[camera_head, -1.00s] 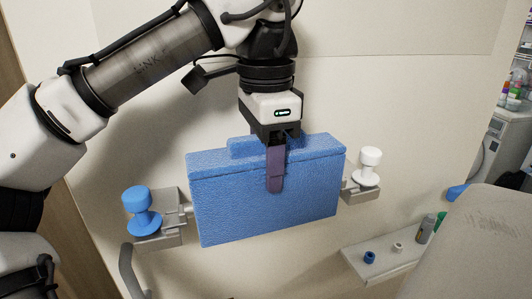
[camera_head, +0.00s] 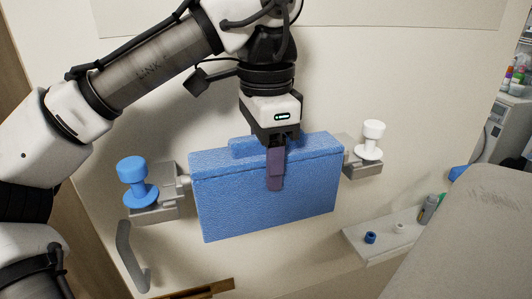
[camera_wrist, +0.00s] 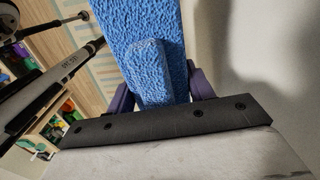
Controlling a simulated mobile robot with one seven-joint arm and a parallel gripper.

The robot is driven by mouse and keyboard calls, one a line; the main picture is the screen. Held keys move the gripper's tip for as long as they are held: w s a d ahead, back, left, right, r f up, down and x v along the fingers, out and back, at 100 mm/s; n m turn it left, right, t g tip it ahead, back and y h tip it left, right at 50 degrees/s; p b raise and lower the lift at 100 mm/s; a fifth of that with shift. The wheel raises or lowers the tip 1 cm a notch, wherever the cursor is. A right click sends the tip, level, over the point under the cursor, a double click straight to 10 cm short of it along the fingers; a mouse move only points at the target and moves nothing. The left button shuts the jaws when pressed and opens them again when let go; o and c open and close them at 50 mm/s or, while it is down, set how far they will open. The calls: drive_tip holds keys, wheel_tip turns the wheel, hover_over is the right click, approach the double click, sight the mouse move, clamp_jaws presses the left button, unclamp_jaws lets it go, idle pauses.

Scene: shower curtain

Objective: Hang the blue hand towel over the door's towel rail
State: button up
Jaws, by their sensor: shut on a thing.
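The blue hand towel (camera_head: 265,200) hangs folded against the door in the head view, its front panel hanging down and a raised fold along its top. It covers the middle of the towel rail (camera_head: 184,181), whose left end and bracket show at its left side. My gripper (camera_head: 275,168) points down from above and is shut on the towel's top, one purple finger in front of it. In the wrist view the towel (camera_wrist: 155,35) runs between the purple fingers. The back of the towel is hidden, so I cannot tell how far it hangs behind the rail.
A blue knob (camera_head: 134,180) sits on the left bracket, a white knob (camera_head: 372,138) on the right one. A door handle (camera_head: 130,257) is below left. A small shelf (camera_head: 375,252) with little items is lower right, beside a large grey-beige surface (camera_head: 470,240).

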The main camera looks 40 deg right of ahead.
drive_tip(key=shift+f, duration=0.3)
idle(0.6)
drive_tip(key=o, duration=1.6)
drive_tip(key=shift+c, duration=0.2)
wheel_tip(320, 180, up, 10)
drive_tip(key=p, duration=0.3)
drive_tip(key=shift+r+p, duration=1)
drive_tip(key=shift+p, duration=0.3)
